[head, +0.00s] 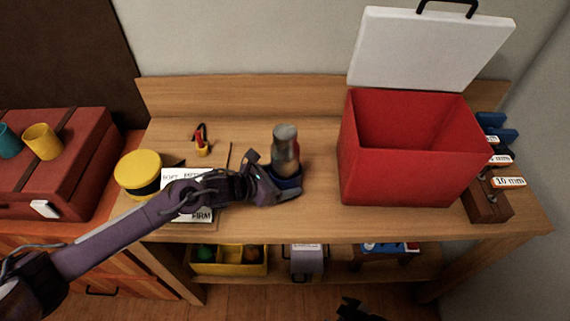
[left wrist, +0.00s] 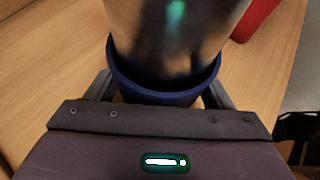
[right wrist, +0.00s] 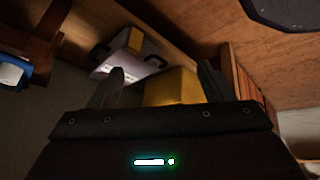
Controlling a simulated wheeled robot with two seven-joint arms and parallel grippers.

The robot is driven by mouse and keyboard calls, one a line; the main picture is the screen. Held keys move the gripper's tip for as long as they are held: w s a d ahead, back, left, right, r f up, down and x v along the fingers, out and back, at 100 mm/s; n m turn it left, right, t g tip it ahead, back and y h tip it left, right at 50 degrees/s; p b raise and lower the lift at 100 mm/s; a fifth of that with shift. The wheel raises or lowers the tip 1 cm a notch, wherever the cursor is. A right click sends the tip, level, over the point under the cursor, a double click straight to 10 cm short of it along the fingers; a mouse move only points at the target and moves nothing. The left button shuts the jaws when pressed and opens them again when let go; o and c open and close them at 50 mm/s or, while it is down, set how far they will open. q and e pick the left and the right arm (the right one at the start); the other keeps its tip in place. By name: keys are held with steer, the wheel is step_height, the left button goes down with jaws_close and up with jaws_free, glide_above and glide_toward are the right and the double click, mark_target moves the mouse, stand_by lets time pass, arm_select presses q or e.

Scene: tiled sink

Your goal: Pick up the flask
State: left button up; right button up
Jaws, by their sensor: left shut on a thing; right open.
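The flask (head: 285,146) is a metallic grey cylinder with a dark blue band or base. It stands upright on the wooden workbench, left of the red box. My left gripper (head: 281,182) is shut around its blue lower part, with a finger on each side. In the left wrist view the flask (left wrist: 180,30) rises from the blue ring (left wrist: 165,88) between the fingers, its top out of frame. My right gripper (right wrist: 158,85) is open and empty, low by the shelf under the bench. In the head view only a dark bit of it shows at the bottom edge.
A red box (head: 408,175) with its white lid (head: 428,48) raised stands right of the flask. A yellow-lidded tin (head: 139,170) and white labelled cards (head: 201,214) lie left. A wooden block (head: 488,203) with size labels is far right. The shelf below holds a yellow bin (head: 229,269).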

steer(key=w+a+r+n+g+y, duration=0.1)
steer(key=w+a+r+n+y, duration=0.3)
steer(key=a+r+n, duration=0.3)
steer(key=w+a+r+n+g+y, duration=0.1)
steer(key=w+a+r+n+y, duration=0.3)
steer(key=r+n, duration=0.5)
steer(key=s+d+r+n+g+y, duration=0.1)
steer(key=s+d+r+n+g, duration=0.3)
steer(key=s+r+n+g, duration=0.3)
steer(key=s+d+r+n+g, duration=0.4)
steer(key=s+r+n, duration=0.3)
steer(key=s+r, duration=0.15)
steer(key=w+a+r+n+g+h, duration=0.1)
steer(key=w+a+r+n+h, duration=0.3)
steer(key=a+r, duration=0.35)
steer(key=w+a+r+n+h, duration=0.1)
steer(key=w+a+r+n, duration=0.4)
steer(key=r, duration=0.4)
steer(key=m+t+h, duration=0.4)
steer(key=t+h, duration=0.2)
steer(key=t, duration=0.4)
glide_toward(286, 131)
steer(key=f, duration=0.3)
steer(key=a+f, duration=0.1)
steer(key=f, duration=0.1)
steer(key=shift+w+f, duration=0.1)
steer(key=shift+w, duration=0.25)
steer(key=f, duration=0.5)
steer(key=shift+w+a+f, duration=0.15)
steer(key=shift+a+f, duration=0.15)
